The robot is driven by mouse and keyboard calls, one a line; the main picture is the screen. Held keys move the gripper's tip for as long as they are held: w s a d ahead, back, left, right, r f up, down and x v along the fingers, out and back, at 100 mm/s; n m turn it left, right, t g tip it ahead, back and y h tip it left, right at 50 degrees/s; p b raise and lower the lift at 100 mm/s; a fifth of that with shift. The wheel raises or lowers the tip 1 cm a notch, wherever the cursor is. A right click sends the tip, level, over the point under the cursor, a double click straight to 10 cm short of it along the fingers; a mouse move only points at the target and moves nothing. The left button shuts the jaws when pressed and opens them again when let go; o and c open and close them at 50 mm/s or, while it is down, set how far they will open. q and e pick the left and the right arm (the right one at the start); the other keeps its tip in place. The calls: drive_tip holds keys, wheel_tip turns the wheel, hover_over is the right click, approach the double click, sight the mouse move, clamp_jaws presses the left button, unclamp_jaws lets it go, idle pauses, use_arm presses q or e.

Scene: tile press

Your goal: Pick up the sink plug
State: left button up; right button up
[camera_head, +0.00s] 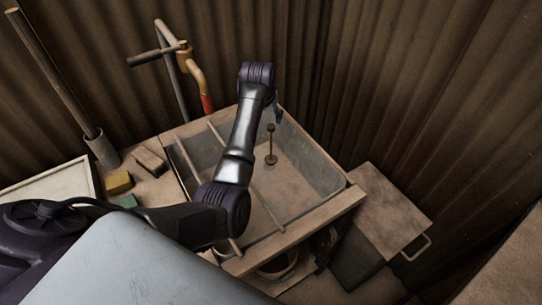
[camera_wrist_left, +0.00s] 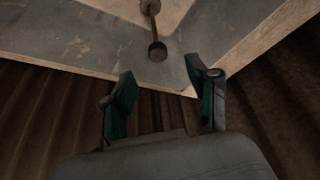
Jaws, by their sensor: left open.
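The sink plug (camera_head: 271,146) is a dark upright rod with a round knob on top and a wider disc at its foot. It stands on the floor of the grey sink (camera_head: 318,168), toward the back. In the left wrist view, the plug's knob (camera_wrist_left: 157,51) shows beyond the fingertips, with its rod running to the top edge. My left gripper (camera_head: 277,113) is small and partly hidden by its wrist in the head view, near the sink's back edge. In the left wrist view my left gripper (camera_wrist_left: 163,84) is open, with nothing between its green-padded fingers. My right gripper is not in view.
Two thin rails (camera_head: 264,203) cross the sink. A tap (camera_head: 196,78) with a red end stands behind it. A yellow block (camera_head: 118,182) and a brown block (camera_head: 150,160) lie on the left ledge. Corrugated walls close in behind.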

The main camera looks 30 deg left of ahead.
sight(271, 126)
use_arm(q)
drive_tip(key=b+x, duration=0.1)
drive_tip(key=x, duration=0.7)
drive_tip(key=shift+w+d+f, duration=0.1)
drive_tip(key=shift+w+f, duration=0.15)
drive_tip(key=shift+f, duration=0.05)
clamp_jaws()
